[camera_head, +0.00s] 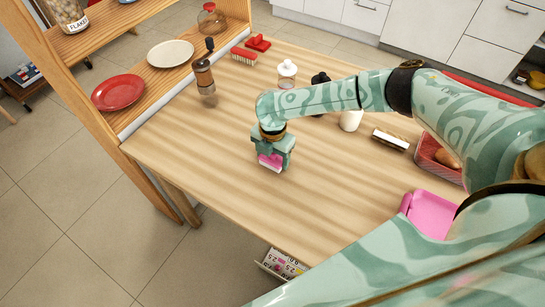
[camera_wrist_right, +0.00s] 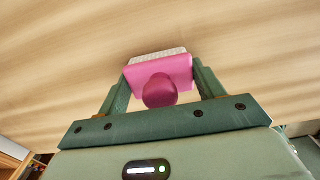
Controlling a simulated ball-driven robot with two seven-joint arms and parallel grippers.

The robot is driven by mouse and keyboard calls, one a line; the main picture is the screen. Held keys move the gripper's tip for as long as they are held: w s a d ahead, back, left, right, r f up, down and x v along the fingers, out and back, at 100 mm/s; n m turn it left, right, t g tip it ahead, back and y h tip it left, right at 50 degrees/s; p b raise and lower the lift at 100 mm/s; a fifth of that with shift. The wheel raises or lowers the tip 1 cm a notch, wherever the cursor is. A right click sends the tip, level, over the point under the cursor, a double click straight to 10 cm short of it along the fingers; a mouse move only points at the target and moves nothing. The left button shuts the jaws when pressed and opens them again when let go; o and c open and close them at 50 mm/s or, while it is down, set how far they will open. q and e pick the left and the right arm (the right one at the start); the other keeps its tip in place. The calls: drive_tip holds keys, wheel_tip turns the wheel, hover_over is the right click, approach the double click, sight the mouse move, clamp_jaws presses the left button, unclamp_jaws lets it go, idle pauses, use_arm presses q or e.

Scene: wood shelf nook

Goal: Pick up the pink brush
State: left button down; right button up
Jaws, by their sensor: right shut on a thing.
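The pink brush (camera_head: 270,162) is between the fingers of my right gripper (camera_head: 273,153), over the left middle of the wooden table. In the right wrist view the brush (camera_wrist_right: 160,78) shows its pink body, a rounded pink handle end towards the camera and pale bristles on the far side. The two fingers of my right gripper (camera_wrist_right: 161,76) press its left and right sides. I cannot tell whether the bristles touch the table or hang just above it. My left gripper is not in view.
A pink dustpan (camera_head: 432,213) lies at the table's right. The table's front middle is clear.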

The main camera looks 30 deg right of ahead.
drive_tip(key=shift+r, duration=0.1)
drive_tip(key=shift+r, duration=0.2)
drive_tip(key=r, duration=0.1)
drive_tip(key=r+p, duration=0.2)
drive_tip(key=r, duration=0.1)
drive_tip(key=shift+s+a, duration=0.25)
drive_tip(key=s+a+r+p, duration=0.6)
drive_tip(key=s+a+r, duration=0.1)
drive_tip(key=s, duration=0.3)
drive_tip(key=shift+s+a+r+p, duration=0.3)
drive_tip(key=shift+s+a+r, duration=0.1)
drive_tip(key=shift+r, duration=0.3)
